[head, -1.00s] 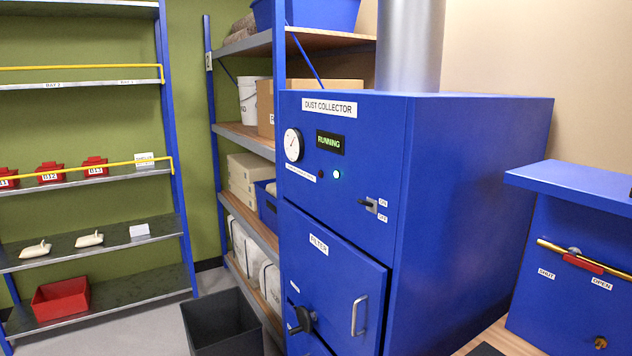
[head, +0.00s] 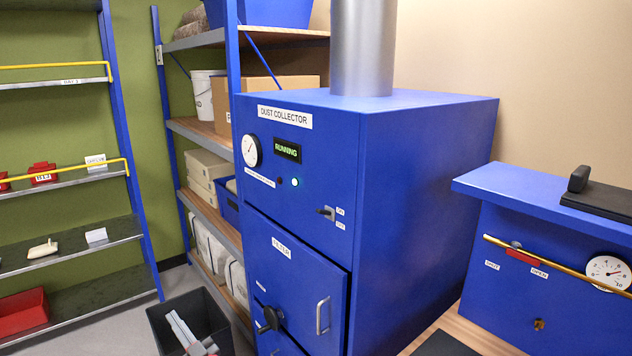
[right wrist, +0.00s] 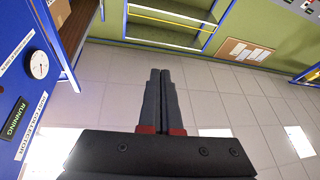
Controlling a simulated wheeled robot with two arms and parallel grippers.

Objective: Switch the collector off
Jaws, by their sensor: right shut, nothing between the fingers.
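The blue dust collector (head: 420,190) stands in the middle of the head view. Its display (head: 287,150) reads RUNNING and a pale light (head: 295,182) beside it is lit. My left gripper is not in view.
The filter door (head: 295,280) with its knob and handle is below the switch. A black bin (head: 160,322) stands on the floor behind my gripper. Shelving (head: 205,130) is left of the collector. A blue unit (head: 500,270) with a brass rod stands at right.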

